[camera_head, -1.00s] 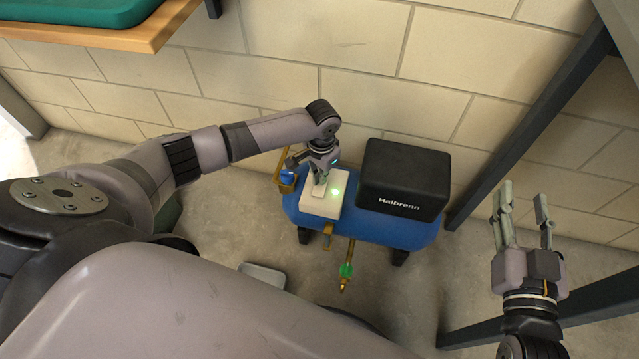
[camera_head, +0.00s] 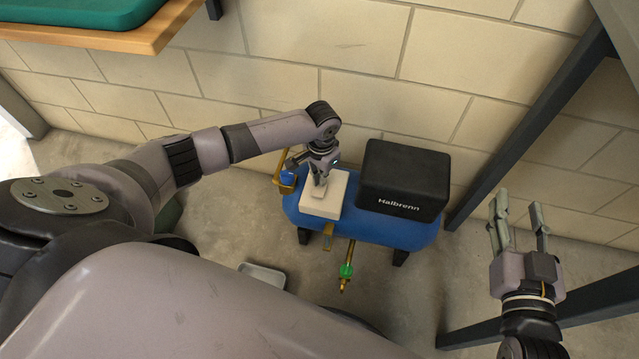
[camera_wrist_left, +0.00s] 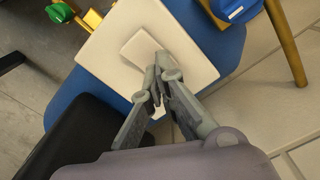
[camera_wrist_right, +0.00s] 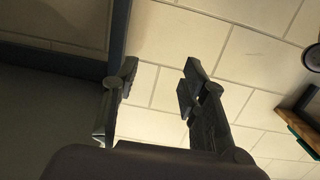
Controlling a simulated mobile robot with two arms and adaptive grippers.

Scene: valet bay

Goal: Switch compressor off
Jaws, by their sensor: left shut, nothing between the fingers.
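The compressor has a blue tank (camera_head: 400,234) and a black block (camera_head: 405,178) marked "Halbrenn". A cream switch box (camera_head: 334,205) sits on top at its left end. No green light shows on it now. My left gripper (camera_head: 319,190) is shut and empty, with its fingertips at the box. In the left wrist view the closed fingertips (camera_wrist_left: 156,92) are at the pale rocker (camera_wrist_left: 145,55) on the box plate (camera_wrist_left: 190,38) and hide part of it; I cannot tell if they touch. My right gripper (camera_head: 518,222) is open and empty, right of the compressor.
A brass outlet with a green valve (camera_head: 346,270) points forward from the tank. A blue-handled brass fitting (camera_head: 287,178) is at its left end. A dark metal post (camera_head: 535,125) stands at right. A wooden shelf with a green tray (camera_head: 90,14) is upper left. A grey tray (camera_head: 263,276) lies on the floor.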

